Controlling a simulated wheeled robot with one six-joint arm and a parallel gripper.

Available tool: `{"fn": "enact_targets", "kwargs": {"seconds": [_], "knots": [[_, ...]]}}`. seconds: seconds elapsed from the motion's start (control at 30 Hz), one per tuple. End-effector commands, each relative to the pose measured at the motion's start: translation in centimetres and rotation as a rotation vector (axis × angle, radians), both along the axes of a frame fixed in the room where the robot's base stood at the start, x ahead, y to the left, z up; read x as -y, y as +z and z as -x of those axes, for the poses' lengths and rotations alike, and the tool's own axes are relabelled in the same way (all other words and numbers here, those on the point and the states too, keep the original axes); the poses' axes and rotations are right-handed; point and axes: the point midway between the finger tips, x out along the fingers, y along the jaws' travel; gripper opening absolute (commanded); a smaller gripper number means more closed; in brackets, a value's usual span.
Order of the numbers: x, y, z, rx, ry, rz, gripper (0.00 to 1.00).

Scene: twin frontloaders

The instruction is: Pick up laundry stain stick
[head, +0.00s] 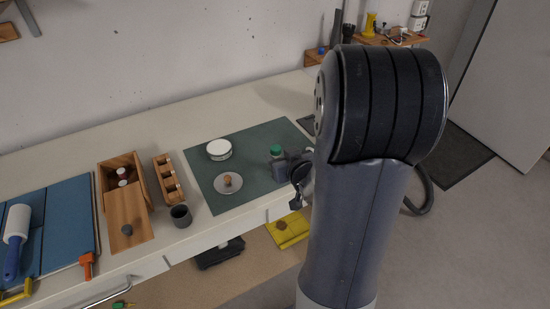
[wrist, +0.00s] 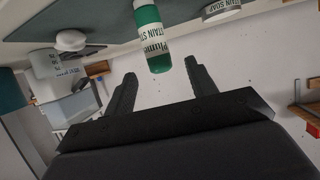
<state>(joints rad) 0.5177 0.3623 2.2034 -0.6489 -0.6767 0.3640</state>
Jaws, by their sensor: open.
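The laundry stain stick (head: 277,150) stands on the green mat near its right side, its green cap showing.
A round white tin (head: 219,150) and a metal disc with a wooden knob (head: 228,183) share the green mat (head: 250,141). The counter behind the mat is clear.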

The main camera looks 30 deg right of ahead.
Motion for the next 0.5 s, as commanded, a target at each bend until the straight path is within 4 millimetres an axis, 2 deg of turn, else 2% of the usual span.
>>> {"fn": "enact_targets", "kwargs": {"seconds": [0.23,0.5], "knots": [[0.1,-0.6,-1.2,-0.002,0.000,-0.001,0.54],[0.5,-2.0,-4.0,-0.001,0.000,-0.001,0.54]]}}
